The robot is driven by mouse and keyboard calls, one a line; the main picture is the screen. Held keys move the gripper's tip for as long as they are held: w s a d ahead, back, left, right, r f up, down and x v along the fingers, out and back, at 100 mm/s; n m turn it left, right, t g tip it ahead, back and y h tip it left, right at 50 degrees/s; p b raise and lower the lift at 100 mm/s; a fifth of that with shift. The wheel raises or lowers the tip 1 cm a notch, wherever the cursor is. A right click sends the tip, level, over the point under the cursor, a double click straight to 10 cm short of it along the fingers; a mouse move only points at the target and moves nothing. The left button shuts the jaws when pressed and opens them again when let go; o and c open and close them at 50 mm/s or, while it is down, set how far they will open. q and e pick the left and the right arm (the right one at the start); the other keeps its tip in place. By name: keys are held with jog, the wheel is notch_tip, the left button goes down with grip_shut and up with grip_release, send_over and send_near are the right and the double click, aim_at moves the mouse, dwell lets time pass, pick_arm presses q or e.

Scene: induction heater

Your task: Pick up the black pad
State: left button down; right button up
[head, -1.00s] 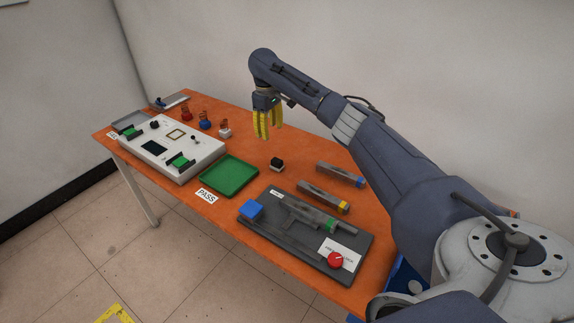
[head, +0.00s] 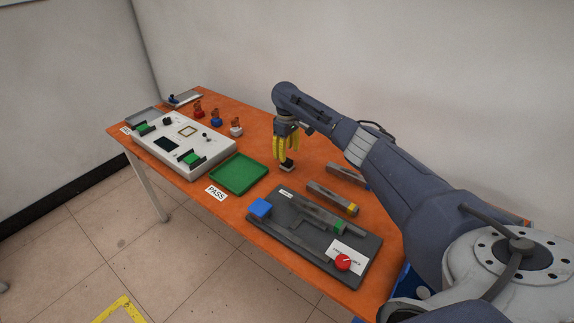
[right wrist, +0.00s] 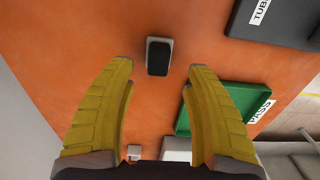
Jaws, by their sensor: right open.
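The black pad (right wrist: 158,57) sits on top of a small pale block on the orange table. In the right wrist view it lies just beyond the gap between the fingertips. In the head view the pad (head: 287,162) shows partly, below the yellow fingers. My right gripper (head: 287,152) is open, pointing down, above the pad. In the right wrist view its two yellow fingers (right wrist: 160,75) stand wide apart with nothing between them. My left gripper is not in view.
A green tray (head: 240,188) lies left of the pad, and a white panel box (head: 185,165) beyond it. Grey bars (head: 328,198) lie to the right. A dark fixture (head: 370,255) with a red knob is in front. Small coloured pieces (head: 216,119) stand behind.

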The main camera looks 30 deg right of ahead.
aim_at(287, 160)
jog(key=shift+d+f, duration=0.15)
jog(key=shift+f, duration=2.6)
jog(key=shift+c, duration=0.5)
grip_shut()
